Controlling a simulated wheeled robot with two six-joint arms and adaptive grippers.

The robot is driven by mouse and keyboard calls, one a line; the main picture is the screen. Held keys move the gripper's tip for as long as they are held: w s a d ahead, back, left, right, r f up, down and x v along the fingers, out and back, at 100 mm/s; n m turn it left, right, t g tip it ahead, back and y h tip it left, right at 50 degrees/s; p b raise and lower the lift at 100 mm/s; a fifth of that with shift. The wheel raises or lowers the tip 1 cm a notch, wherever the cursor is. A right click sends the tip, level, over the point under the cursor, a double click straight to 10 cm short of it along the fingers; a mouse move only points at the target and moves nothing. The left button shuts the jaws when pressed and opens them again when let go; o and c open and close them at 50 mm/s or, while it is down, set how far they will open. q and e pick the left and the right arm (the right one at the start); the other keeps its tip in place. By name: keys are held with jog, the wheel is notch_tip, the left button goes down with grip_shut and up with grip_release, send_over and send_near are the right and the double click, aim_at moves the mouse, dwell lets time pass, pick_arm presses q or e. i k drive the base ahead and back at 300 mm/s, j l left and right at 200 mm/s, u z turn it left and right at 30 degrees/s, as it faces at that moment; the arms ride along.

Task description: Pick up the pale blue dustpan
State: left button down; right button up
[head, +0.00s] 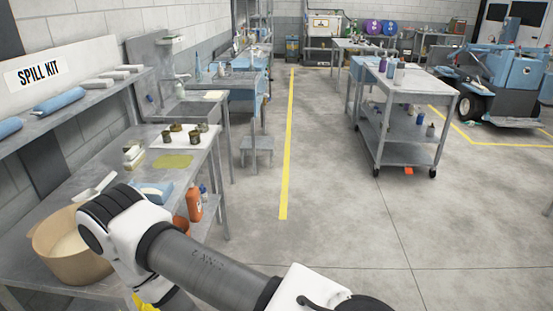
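I cannot make out a pale blue dustpan with certainty. A pale blue and white object (152,192) lies on the left metal bench, partly hidden behind my arm, and its shape is unclear. A white scoop (94,188) lies on the same bench, left of it. One of my arms crosses the lower left of the head view, with its joint in front of a tan tub. No gripper fingers show, so neither gripper's state is visible.
The tan tub (62,247) and an orange bottle (195,205) are close to my arm. A shelf (72,112) with blue rolls runs along the left wall. A metal cart (408,148) stands right of the middle. The floor between is clear.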

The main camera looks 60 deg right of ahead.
aim_at(157, 195)
jog(key=i+j+z, duration=0.1)
jog(key=z, duration=0.4)
jog(key=j+z, duration=0.3)
jog(key=z, duration=0.15)
jog(key=j+z, duration=0.25)
jog(key=z, duration=0.25)
jog(key=k+l, duration=0.1)
jog(key=l+u, duration=0.05)
jog(key=l, duration=0.05)
